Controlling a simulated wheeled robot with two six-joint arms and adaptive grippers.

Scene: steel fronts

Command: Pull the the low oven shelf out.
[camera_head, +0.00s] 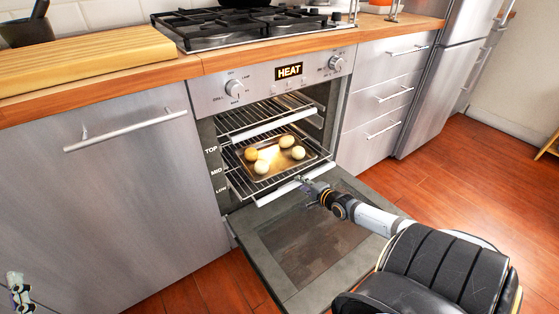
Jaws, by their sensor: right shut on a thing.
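The oven stands open, with two wire shelves inside. The low oven shelf (272,196) has a pale front bar, and a baking tray (286,172) with several round rolls (262,167) appears to rest on it. My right gripper (306,184) is at the right part of that front bar and is shut on it; the fingertips are small and partly blend with the bar. My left gripper (20,291) shows only in part at the lower left edge, far from the oven, and its jaws are unclear.
The upper shelf (268,126) is above the tray. The oven door (262,249) hangs down open below my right arm. Drawers (379,92) with bar handles are to the right, a cabinet (110,200) to the left. Bare wooden floor (455,190) lies at the right.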

